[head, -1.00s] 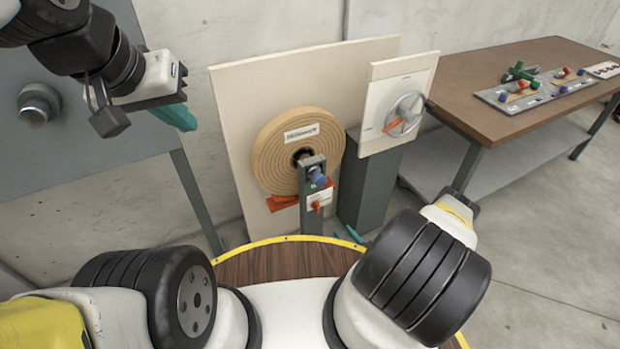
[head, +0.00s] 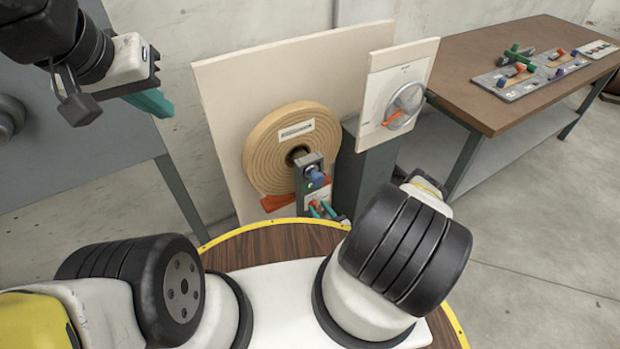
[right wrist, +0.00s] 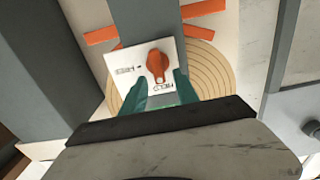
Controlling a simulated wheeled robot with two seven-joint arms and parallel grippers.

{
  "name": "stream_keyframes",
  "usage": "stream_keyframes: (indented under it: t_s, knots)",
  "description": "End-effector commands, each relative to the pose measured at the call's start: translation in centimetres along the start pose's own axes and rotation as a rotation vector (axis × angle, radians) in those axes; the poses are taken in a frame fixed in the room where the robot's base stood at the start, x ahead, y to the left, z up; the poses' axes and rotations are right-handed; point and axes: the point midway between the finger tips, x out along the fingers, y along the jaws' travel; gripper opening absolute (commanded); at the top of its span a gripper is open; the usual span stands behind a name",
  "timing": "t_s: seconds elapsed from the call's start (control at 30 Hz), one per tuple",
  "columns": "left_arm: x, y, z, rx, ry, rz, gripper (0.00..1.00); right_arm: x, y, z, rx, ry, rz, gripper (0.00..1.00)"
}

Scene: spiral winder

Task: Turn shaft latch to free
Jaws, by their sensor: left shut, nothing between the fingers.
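The shaft latch is a red-orange knob (right wrist: 158,64) on a white plate (right wrist: 132,62) lettered FREE at the left and apparently HELD at the bottom. Its narrow end points towards the bottom lettering. My right gripper (right wrist: 160,84) is open, its teal fingers on either side of the knob's lower end; I cannot tell whether they touch it. In the head view the latch (head: 320,207) is small, below the blue-capped shaft end (head: 316,177), with the right gripper's fingertips at it. My left gripper (head: 150,102) is shut and empty, at the upper left, away from the latch.
A tan spiral roll (head: 268,150) stands before a cream backboard (head: 220,90). To its right is a panel with a handwheel (head: 404,105) on a grey post. A brown table (head: 470,60) with small coloured parts stands at the right. Grey floor (head: 550,230) is clear.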

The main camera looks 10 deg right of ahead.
Motion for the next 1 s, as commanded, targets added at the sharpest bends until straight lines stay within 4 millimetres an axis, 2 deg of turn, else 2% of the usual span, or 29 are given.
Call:
stream_keyframes:
  t_s: [0.13, 0.4, 0.6, 1.0]
  knots:
    - [0.0, 0.0, 0.0, 0.0, 0.0, 0.0, 0.0, 1.06, -0.05, 0.0, 0.0, 0.0, 0.0, 0.36]
    - [0.01, 0.0, 0.0, 0.0, 0.0, 0.0, 0.0, 1.21, -0.01, 0.0, 0.0, -0.001, 0.0, 0.36]
    - [0.01, 0.0, 0.0, 0.0, 0.0, 0.0, 0.0, 1.2, -0.01, -0.01, 0.0, -0.001, 0.0, 0.0]
    - [0.01, 0.0, 0.0, 0.0, 0.0, 0.0, 0.0, 1.18, 0.07, -0.01, 0.032, 0.0, 0.0, 0.0]
